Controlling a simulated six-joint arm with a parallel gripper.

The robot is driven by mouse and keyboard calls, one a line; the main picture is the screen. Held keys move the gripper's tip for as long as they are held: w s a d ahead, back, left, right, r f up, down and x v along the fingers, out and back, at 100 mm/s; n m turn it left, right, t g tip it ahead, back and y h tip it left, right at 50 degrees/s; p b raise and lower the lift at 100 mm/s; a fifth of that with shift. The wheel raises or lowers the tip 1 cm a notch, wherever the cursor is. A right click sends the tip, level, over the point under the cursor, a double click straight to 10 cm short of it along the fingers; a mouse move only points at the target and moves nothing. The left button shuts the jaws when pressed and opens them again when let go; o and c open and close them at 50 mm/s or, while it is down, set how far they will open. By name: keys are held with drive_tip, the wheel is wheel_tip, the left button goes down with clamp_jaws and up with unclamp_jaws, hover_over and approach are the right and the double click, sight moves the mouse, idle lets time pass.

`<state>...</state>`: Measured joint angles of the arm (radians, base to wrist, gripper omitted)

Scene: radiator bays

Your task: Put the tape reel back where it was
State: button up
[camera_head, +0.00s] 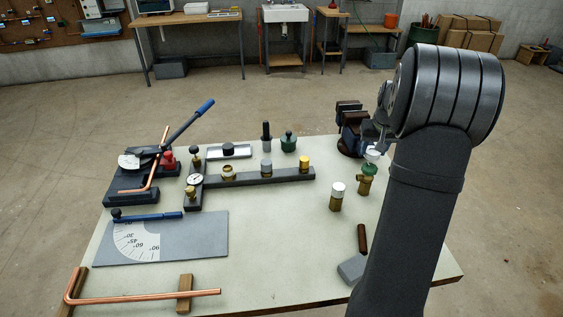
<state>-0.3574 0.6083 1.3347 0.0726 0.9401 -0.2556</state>
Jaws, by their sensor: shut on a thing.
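My gripper (373,143) is at the right of the workbench, partly hidden behind my own arm. It points down and is shut on a small white round thing (372,155), which looks like the tape reel. The white thing is right above a brass fitting with a green part (367,180). I cannot tell whether the two touch. The fingertips are small and mostly hidden.
A dark vise (350,130) stands just left of my gripper. A brass fitting with a white top (337,197) stands nearer. A dark rack (262,179) with several fittings is further left. A brown-handled tool (352,265) lies in front. Bare benchtop (275,225) lies mid-table.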

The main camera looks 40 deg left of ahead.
drive_tip(key=s+a, duration=0.3)
drive_tip(key=a, duration=0.6)
drive_tip(key=s+a, duration=0.2)
drive_tip(key=a, duration=0.7)
hover_over(282, 161)
drive_tip(key=f, duration=0.7)
drive_tip(key=shift+s+d+f, duration=0.1)
drive_tip(key=shift+s+d, duration=0.15)
drive_tip(key=shift+s, duration=0.05)
drive_tip(key=shift+a+f, duration=0.15)
drive_tip(key=shift+f, duration=1.95)
drive_tip(key=shift+f, duration=0.15)
drive_tip(key=o, duration=0.8)
drive_tip(key=v, duration=1.2)
drive_tip(key=shift+r, duration=0.2)
